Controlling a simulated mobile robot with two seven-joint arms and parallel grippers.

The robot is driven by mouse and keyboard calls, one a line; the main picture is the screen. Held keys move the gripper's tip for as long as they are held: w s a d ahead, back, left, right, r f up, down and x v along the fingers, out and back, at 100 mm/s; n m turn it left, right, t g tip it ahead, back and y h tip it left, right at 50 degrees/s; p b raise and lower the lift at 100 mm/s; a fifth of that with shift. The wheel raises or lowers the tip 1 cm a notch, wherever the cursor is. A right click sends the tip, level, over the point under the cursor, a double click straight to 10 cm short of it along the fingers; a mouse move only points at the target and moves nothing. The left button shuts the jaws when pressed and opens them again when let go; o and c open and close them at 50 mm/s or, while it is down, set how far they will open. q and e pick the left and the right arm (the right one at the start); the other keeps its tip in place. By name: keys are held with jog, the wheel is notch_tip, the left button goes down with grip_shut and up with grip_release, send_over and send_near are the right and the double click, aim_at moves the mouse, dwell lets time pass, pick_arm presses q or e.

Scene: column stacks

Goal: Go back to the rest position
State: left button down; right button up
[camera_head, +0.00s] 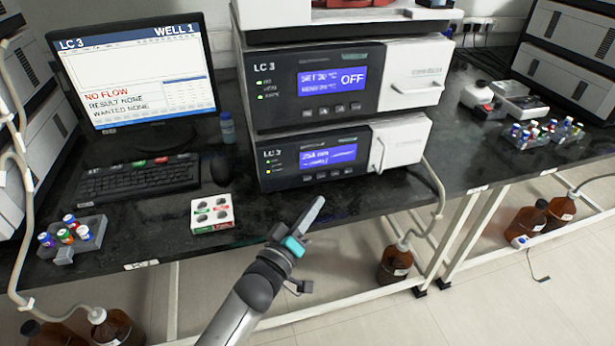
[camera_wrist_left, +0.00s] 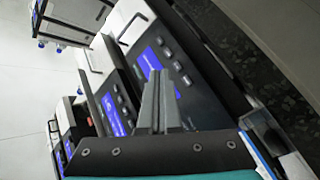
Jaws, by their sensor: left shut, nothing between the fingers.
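My left gripper (camera_head: 316,204) is shut and empty. It is in the air in front of the bench edge, below the lower LC 3 unit (camera_head: 330,157), and its arm comes up from the bottom of the head view. In the left wrist view its closed fingers (camera_wrist_left: 160,85) point at the fronts of the stacked LC 3 units, with nothing between them. I cannot tell the exact gap, but the fingers look apart from the units. My right gripper is not in view.
The dark bench (camera_head: 400,200) carries a monitor (camera_head: 135,75) reading NO FLOW, a keyboard (camera_head: 140,178), a white box (camera_head: 212,213) and vial racks (camera_head: 72,238) at left and right (camera_head: 541,135). A brown bottle (camera_head: 395,264) stands under the bench. Floor in front is free.

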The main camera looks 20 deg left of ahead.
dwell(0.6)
pick_arm(q)
jog(key=s+a+f+g+y, duration=0.3)
jog(key=s+a+y, duration=0.1)
jog(key=s+d+f+m+g, duration=0.15)
jog(key=s+m+g, duration=0.4)
jog(key=s, duration=0.65)
jog(key=s+d+f+m+g, duration=0.1)
jog(key=s+f+m+g, duration=0.25)
jog(key=s+g, duration=0.55)
notch_tip(320, 180, down, 19)
jog(key=s+a+t, duration=0.2)
jog(key=s+a+f, duration=0.2)
jog(key=s+f, duration=0.4)
jog(key=f, duration=0.1)
jog(key=s+a+f, duration=0.3)
jog(key=s+f, duration=0.3)
jog(key=f, duration=0.1)
jog(key=shift+f+m+g+y, duration=0.3)
jog(key=shift+f+m+g, duration=0.05)
jog(key=shift+f+m, duration=0.05)
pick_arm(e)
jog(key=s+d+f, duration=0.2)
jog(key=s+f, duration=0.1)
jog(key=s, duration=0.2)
